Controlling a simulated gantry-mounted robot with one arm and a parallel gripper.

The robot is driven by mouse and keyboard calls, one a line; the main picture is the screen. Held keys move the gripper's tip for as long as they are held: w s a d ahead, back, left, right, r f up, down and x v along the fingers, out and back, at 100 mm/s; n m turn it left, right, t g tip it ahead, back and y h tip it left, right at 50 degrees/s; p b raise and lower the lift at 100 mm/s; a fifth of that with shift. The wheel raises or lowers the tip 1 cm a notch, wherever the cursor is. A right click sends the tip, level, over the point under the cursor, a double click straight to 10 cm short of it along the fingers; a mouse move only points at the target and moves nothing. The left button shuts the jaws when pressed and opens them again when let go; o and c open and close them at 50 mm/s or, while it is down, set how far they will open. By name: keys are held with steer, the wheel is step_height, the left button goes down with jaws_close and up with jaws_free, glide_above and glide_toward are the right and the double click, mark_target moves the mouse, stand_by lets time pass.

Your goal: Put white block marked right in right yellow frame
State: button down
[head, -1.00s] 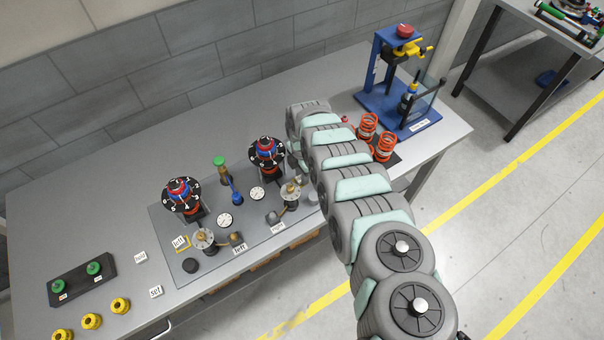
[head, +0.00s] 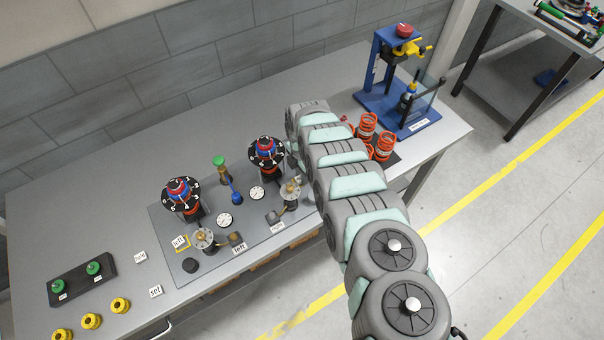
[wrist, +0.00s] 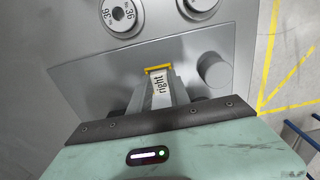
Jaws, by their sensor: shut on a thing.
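In the wrist view, my gripper (wrist: 157,88) is shut on the white block marked right (wrist: 159,84), with a finger on each side of it. The right yellow frame (wrist: 158,67) shows as a yellow bar just past the block's far edge. The rest of the frame is hidden by the block and fingers. I cannot tell whether the block sits inside the frame or just above it. In the head view, my arm hides the gripper, this block and this frame.
The white block marked left (head: 179,241) is at the other yellow frame on the grey plate (head: 215,260). White blocks marked hold (head: 140,257) and set (head: 155,292) lie on the table. Dial knobs (head: 266,152) and orange springs (head: 367,126) stand near my arm.

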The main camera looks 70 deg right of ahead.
steer(key=shift+f, duration=0.15)
stand_by(0.4)
steer(key=c, duration=1.1)
jaws_free()
steer(key=shift+c, duration=0.2)
step_height(320, 180, up, 7)
steer(key=p, duration=0.5)
